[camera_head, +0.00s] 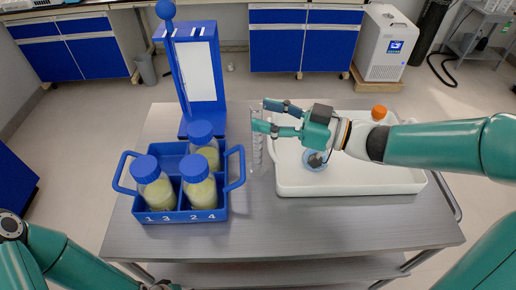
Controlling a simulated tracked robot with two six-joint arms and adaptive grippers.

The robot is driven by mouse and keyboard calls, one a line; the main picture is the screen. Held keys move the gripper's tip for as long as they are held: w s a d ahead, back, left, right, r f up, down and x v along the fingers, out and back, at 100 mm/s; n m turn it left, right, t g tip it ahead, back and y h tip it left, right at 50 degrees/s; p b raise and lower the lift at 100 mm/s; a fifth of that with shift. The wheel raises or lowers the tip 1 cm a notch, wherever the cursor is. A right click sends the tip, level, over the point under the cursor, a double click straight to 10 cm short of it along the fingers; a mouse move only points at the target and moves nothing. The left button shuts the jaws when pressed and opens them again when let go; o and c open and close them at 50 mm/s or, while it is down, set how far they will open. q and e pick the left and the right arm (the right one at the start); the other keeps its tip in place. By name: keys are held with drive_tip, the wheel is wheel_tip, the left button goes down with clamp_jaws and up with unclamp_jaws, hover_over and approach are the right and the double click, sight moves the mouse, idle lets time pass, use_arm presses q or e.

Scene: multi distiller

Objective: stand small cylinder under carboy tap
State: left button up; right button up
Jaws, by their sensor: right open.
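My right gripper (262,115) reaches in from the right above the cart, its two fingers pointing left and spread apart. A clear, narrow graduated cylinder (257,153) stands upright at the white tray's left edge, just below and between the fingertips. The fingers are not closed on it, and I cannot tell whether they touch it. An orange cap (379,112) shows behind my right wrist over the white tray. My arm hides most of what is under it, and no tap is clear to see. My left arm enters at the lower left, its fingers out of the picture.
A blue carrier (181,216) with several blue-capped bottles stands left on the cart (300,238). A tall blue stand (187,70) with a white panel is behind it. A white tray (345,190) fills the right, with a small round-based item (316,160) inside. The cart's front is clear.

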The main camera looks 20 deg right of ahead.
drive_tip(key=x, duration=0.2)
drive_tip(key=shift+w+a, duration=0.25)
clamp_jaws()
